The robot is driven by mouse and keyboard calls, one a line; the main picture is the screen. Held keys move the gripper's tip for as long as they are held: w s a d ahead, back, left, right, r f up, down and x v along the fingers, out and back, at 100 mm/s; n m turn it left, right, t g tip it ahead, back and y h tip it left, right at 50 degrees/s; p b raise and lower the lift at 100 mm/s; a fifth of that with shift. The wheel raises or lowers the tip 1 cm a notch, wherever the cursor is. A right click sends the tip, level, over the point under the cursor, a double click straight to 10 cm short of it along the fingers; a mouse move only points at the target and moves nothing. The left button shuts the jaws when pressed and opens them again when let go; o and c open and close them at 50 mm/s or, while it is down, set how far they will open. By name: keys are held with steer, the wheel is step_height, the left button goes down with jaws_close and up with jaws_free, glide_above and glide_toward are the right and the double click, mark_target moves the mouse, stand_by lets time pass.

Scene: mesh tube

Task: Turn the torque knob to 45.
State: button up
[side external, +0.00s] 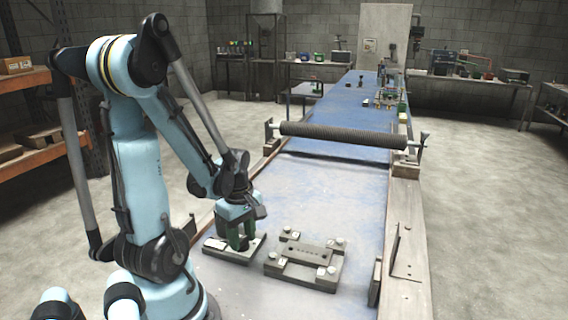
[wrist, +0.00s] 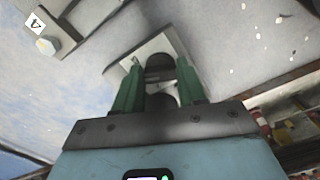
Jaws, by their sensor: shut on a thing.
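The torque knob (wrist: 160,66) is a dark round piece between my green fingers in the wrist view. It stands on a small grey plate (wrist: 128,60). My gripper (wrist: 158,72) points down over the plate with one finger on each side of the knob and is shut on it. In the side view my gripper (side external: 241,246) is low over the small plate (side external: 213,244), and its fingers hide the knob. No scale or pointer on the knob is readable, so its angle cannot be told.
A long mesh roller (side external: 345,135) spans the table behind. The blue-grey table top (side external: 340,200) is clear between them. A raised rail (side external: 405,230) runs along its right edge.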

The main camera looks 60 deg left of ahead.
mark_target(242, 240)
steer(key=m, duration=0.3)
steer(key=shift+m, duration=0.3)
steer(key=shift+s+m, duration=0.1)
steer(key=shift+m, duration=1.7)
steer(key=o, duration=1.1)
steer(key=shift+c, duration=0.2)
steer(key=shift+r, duration=0.1)
step_height(242, 240, up, 12)
